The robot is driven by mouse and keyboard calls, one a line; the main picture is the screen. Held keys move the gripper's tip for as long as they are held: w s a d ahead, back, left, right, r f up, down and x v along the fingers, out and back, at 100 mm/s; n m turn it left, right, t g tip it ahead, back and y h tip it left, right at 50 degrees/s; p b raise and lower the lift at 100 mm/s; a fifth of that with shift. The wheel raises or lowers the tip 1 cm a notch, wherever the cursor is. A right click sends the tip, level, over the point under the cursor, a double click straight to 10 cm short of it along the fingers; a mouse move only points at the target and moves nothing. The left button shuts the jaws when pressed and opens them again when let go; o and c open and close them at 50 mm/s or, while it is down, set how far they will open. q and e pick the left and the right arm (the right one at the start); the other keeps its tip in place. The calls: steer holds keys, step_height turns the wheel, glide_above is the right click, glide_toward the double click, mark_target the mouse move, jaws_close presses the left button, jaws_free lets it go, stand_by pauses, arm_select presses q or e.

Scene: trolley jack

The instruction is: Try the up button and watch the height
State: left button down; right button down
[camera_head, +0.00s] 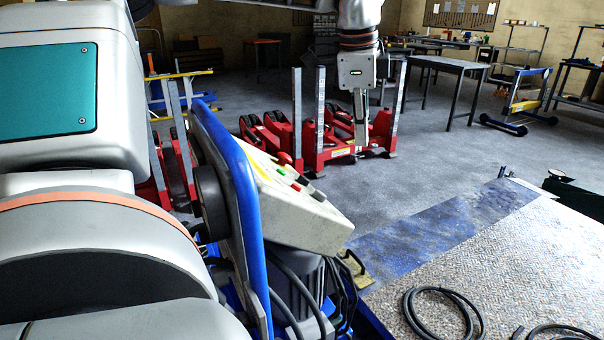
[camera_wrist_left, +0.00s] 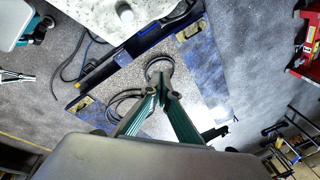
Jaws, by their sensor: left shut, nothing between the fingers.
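A pale control box (camera_head: 300,218) sits tilted on a blue frame in the head view. Small buttons are on its upper face: a green button (camera_head: 280,171), a red button (camera_head: 296,187) and a black one (camera_head: 318,195); I cannot read any labels. My left gripper (camera_head: 360,148) hangs pointing down beyond and above the box, apart from it, shut and empty. In the left wrist view its closed fingertips (camera_wrist_left: 165,95) show over the floor plate, with a pale speckled surface (camera_wrist_left: 95,15) and a grey round knob (camera_wrist_left: 124,12) at the top.
A chequered metal platform (camera_head: 510,255) with a worn blue edge fills the lower right, with coiled black cables (camera_head: 445,312) on it. Red jacks (camera_head: 325,150) with upright posts stand behind. Workbenches (camera_head: 450,65) line the back. Grey floor between is open.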

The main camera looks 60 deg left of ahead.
mark_target(321, 194)
arm_select(q)
steer(key=shift+s+f+n+g, duration=0.4)
steer(key=shift+s+f, duration=0.15)
steer(key=shift+s, duration=0.05)
arm_select(e)
steer(key=shift+s+a+f, duration=0.15)
steer(key=shift+s+a, duration=0.05)
steer(key=shift+a, duration=0.25)
arm_select(q)
steer(key=shift+f, duration=0.1)
steer(key=s+f, duration=0.1)
steer(key=f, duration=0.1)
steer(key=s+f+p, duration=0.1)
steer(key=s+f, duration=0.2)
steer(key=f, duration=0.1)
steer(key=shift+s+a, duration=0.3)
steer(key=shift+s, duration=0.1)
steer(key=shift+s+f, duration=0.2)
steer(key=shift+f, duration=0.1)
steer(key=shift+s+f, duration=0.1)
arm_select(e)
steer(key=shift+d, duration=0.2)
